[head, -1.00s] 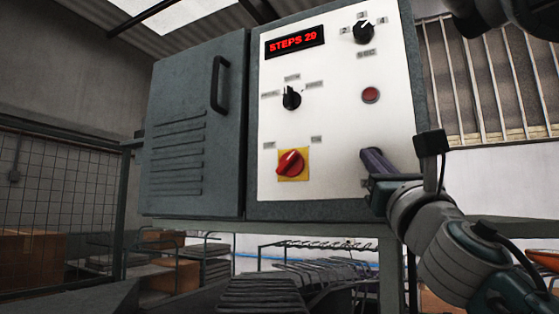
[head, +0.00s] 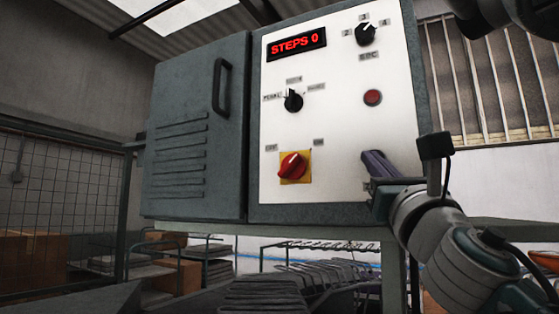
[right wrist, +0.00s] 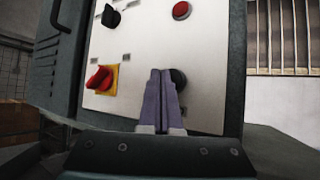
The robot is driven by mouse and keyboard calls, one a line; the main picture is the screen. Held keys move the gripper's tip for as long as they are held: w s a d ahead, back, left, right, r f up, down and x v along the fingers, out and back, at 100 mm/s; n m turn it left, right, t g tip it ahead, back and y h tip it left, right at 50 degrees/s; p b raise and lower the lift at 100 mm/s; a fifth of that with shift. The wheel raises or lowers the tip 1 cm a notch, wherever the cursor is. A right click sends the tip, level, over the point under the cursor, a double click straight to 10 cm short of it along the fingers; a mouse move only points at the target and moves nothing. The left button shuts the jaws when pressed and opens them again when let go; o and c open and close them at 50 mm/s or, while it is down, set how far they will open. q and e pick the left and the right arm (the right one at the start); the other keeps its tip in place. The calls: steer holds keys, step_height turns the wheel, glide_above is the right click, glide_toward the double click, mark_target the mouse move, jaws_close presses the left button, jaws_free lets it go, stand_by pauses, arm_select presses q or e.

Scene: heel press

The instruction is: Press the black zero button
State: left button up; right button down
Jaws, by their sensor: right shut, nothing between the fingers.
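The black zero button (right wrist: 179,79) shows in the right wrist view as a dark round knob low on the white panel, partly covered by my right gripper's fingers. In the head view it is hidden behind them. My right gripper (right wrist: 160,76) is shut and empty, its purple fingers held together at the button; contact cannot be made out for sure. In the head view the gripper (head: 372,156) is at the panel's lower right. My left gripper is not in view.
The white panel (head: 340,120) also carries a red button (head: 373,97), two black selector knobs (head: 293,101) and a red rotary switch on yellow (head: 293,166). A grey cabinet door (head: 165,130) with a handle is to the left. Racks stand below.

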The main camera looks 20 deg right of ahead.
steer(key=shift+s+a, duration=0.1)
steer(key=s+a+p, duration=0.1)
steer(key=s+a, duration=0.2)
steer(key=shift+s+a, duration=0.15)
steer(key=shift+a, duration=0.25)
stand_by(0.4)
stand_by(0.5)
